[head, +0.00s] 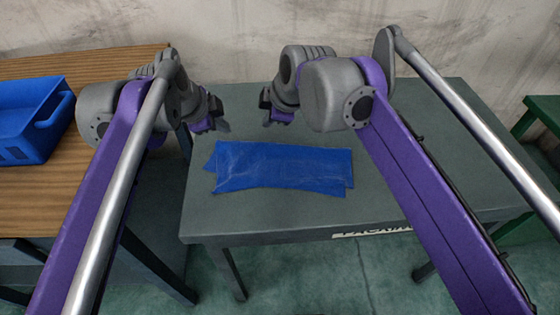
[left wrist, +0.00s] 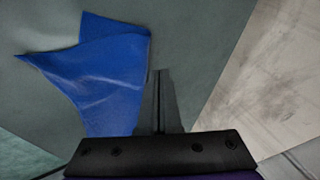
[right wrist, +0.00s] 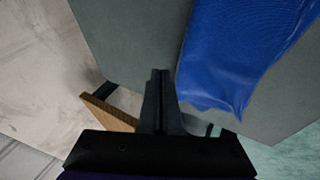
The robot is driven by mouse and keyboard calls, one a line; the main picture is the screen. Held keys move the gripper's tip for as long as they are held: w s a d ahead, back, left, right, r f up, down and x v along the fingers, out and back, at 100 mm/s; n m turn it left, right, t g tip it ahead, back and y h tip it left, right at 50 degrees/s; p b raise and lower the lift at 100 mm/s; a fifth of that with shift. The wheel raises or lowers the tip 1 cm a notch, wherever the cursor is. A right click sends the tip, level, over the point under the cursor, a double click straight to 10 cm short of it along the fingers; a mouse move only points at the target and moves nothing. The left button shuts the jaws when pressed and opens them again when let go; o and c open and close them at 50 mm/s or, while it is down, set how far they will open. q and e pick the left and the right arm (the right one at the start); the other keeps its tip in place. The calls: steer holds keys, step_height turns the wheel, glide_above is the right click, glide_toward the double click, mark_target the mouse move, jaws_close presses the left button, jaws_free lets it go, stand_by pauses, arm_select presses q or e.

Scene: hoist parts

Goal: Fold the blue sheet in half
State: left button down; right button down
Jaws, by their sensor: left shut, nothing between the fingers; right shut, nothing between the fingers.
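The blue sheet (head: 280,167) lies on the grey-green table, doubled over into a long strip. Its layers do not line up fully: a lower layer juts out at the left end and at the lower right corner. My left gripper (head: 222,126) is shut and empty, above the table by the sheet's upper left. My right gripper (head: 266,122) is shut and empty, just behind the sheet's far edge. The sheet also shows in the left wrist view (left wrist: 112,85), left of the shut fingers, and in the right wrist view (right wrist: 235,50), right of the shut fingers.
The grey-green table (head: 450,180) has free room right of the sheet and in front of it. A wooden-topped table (head: 70,190) stands at the left with a blue bin (head: 35,120) on it. A green piece of furniture (head: 545,112) stands at the far right. A wall is behind.

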steer(key=shift+f, duration=0.2)
steer(key=shift+f, duration=0.2)
steer(key=shift+r, duration=0.1)
stand_by(0.3)
